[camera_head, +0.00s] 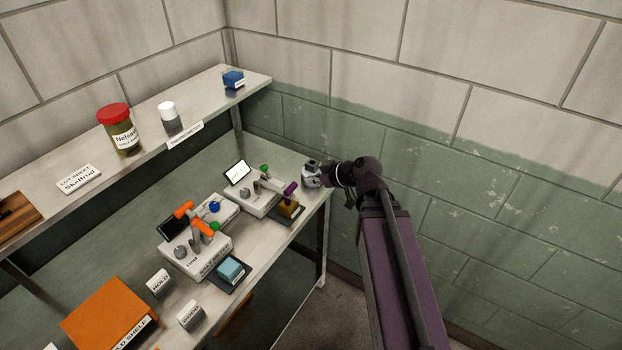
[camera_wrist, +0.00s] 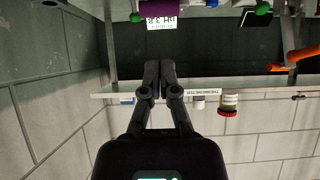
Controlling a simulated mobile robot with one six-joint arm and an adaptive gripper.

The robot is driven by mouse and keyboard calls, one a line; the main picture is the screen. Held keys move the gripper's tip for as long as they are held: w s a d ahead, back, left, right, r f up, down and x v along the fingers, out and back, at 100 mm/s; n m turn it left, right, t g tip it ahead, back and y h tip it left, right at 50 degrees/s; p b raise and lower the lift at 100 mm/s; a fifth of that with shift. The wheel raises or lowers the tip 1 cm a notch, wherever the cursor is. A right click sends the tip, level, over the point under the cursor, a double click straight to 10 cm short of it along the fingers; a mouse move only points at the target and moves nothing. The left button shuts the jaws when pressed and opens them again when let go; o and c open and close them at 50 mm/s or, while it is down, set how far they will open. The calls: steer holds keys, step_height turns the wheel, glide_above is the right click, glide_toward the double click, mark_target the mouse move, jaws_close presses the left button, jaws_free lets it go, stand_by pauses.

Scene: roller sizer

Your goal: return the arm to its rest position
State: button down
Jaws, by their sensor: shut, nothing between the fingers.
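My arm (camera_head: 395,270) reaches up from the lower right in the head view and bends at its top, near the right end of the bench. In the wrist view my gripper (camera_wrist: 159,68) has its two dark fingers together, with nothing held between them. The fingers point at the bench area, and that view looks upside down. In the head view I cannot make out the fingers clearly at the arm's end.
The bench holds two white instruments (camera_head: 195,253) (camera_head: 252,198), a teal block (camera_head: 231,270), an orange box (camera_head: 108,318) and small signs. A raised shelf (camera_head: 60,217) carries a red-lidded jar (camera_head: 120,131), a white-capped bottle (camera_head: 169,117) and a blue block (camera_head: 233,79). The wall (camera_head: 500,190) stands behind my arm.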

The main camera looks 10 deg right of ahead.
steer(key=shift+s, duration=0.1)
steer(key=s+d+f+m+g+h, duration=0.4)
steer(key=s+f+m+g+h, duration=0.3)
steer(key=s, duration=0.4)
steer(key=shift+s+f+m+g+h, duration=0.3)
steer(key=shift+f+m+h, duration=0.3)
steer(key=shift+m, duration=0.6)
